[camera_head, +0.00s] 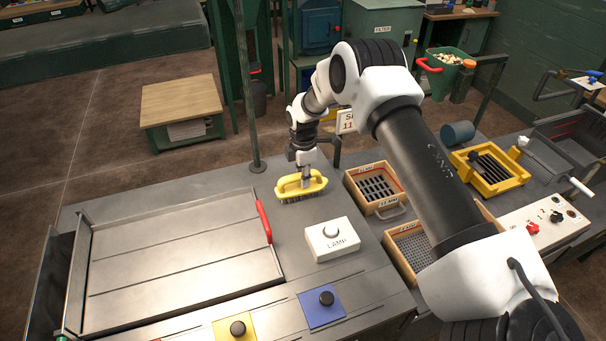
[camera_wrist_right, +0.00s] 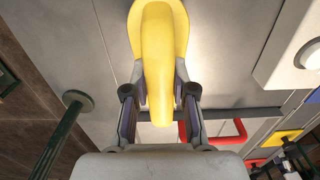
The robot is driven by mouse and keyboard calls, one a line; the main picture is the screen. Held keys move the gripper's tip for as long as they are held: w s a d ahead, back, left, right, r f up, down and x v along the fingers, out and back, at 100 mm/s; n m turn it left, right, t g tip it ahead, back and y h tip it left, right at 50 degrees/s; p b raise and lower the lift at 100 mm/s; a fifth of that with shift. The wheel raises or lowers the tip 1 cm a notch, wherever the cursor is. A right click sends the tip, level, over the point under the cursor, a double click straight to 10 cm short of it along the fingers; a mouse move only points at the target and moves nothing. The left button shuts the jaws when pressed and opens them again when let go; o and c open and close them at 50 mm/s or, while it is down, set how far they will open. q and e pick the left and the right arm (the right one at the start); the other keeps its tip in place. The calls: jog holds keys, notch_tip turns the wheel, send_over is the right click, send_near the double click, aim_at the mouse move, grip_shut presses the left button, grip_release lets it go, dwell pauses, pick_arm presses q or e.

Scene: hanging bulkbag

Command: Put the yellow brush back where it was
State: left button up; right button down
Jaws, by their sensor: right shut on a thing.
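The yellow brush (camera_head: 301,186) is at the back of the grey worktop (camera_head: 180,192), bristles down. My right gripper (camera_head: 306,178) comes from above and is shut on its yellow handle. In the right wrist view the brush (camera_wrist_right: 160,50) lies between the two fingers of the right gripper (camera_wrist_right: 160,103). The bristles look at or just above the worktop; I cannot tell if they touch. My left gripper is not in view.
A white lamp box (camera_head: 332,239) stands in front of the brush. A tray with a red handle (camera_head: 264,221) lies to the left. A green post (camera_head: 247,90) rises behind. Wooden boxes (camera_head: 375,188) stand to the right. Worktop between brush and lamp box is clear.

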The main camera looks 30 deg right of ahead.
jog(key=shift+s, duration=0.15)
jog(key=shift+f, duration=0.1)
jog(key=c, duration=1.1)
grip_release()
jog(key=shift+o, duration=0.7)
jog(key=shift+w+f, duration=0.15)
jog(key=shift+w, duration=0.1)
jog(key=shift+s+r, duration=0.15)
jog(key=shift+r, duration=0.4)
notch_tip(320, 180, up, 5)
jog(key=b, duration=0.2)
jog(key=shift+f+b, duration=0.15)
jog(key=shift+b, duration=0.2)
notch_tip(320, 180, up, 7)
jog(key=b, duration=0.1)
jog(key=shift+f, duration=0.1)
